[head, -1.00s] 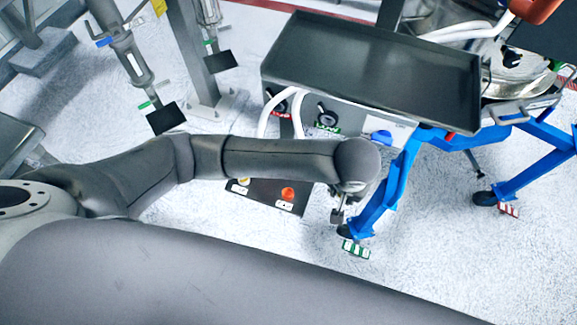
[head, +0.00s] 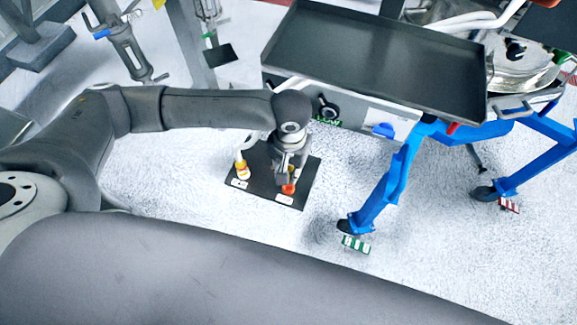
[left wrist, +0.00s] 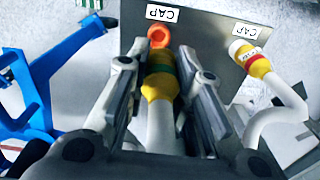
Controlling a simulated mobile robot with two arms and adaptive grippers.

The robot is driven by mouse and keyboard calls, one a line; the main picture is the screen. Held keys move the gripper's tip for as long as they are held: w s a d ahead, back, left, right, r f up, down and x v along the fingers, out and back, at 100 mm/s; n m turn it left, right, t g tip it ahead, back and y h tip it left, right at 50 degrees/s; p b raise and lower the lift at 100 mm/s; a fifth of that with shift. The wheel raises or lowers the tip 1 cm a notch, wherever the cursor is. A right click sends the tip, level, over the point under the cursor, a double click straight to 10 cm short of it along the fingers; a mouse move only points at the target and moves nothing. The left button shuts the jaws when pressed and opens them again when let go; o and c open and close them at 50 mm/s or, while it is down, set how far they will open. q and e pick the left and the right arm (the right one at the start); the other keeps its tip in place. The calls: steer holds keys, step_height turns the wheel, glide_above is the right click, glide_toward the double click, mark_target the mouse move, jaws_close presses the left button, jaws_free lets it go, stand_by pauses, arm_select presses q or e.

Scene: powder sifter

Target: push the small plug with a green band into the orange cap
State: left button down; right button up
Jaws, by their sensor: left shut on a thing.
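The small yellow plug with a green band (left wrist: 160,85) sits between the fingers of my left gripper (left wrist: 160,66), on the end of a white hose. My left gripper is shut on it. The orange cap (left wrist: 158,36), an open ring beside a "CAP" label, lies right in front of the plug's tip. I cannot tell whether the tip touches the cap or is inside it. In the head view my left gripper (head: 285,178) is over the orange cap (head: 289,189) and hides the plug. My right gripper is not in view.
A second yellow plug with a red band (left wrist: 250,58) is at a pale cap on the same dark plate (head: 265,190). Its white hose curves beside my gripper. A blue-legged frame (head: 375,200) and a black tray (head: 380,65) stand to the right.

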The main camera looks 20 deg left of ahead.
arm_select(q)
steer(key=shift+f+b, duration=2.35)
steer(key=shift+b, duration=0.2)
steer(key=shift+p, duration=0.45)
steer(key=shift+f, duration=0.3)
steer(key=shift+p, duration=0.3)
steer(key=shift+p, duration=0.45)
steer(key=shift+p, duration=0.7)
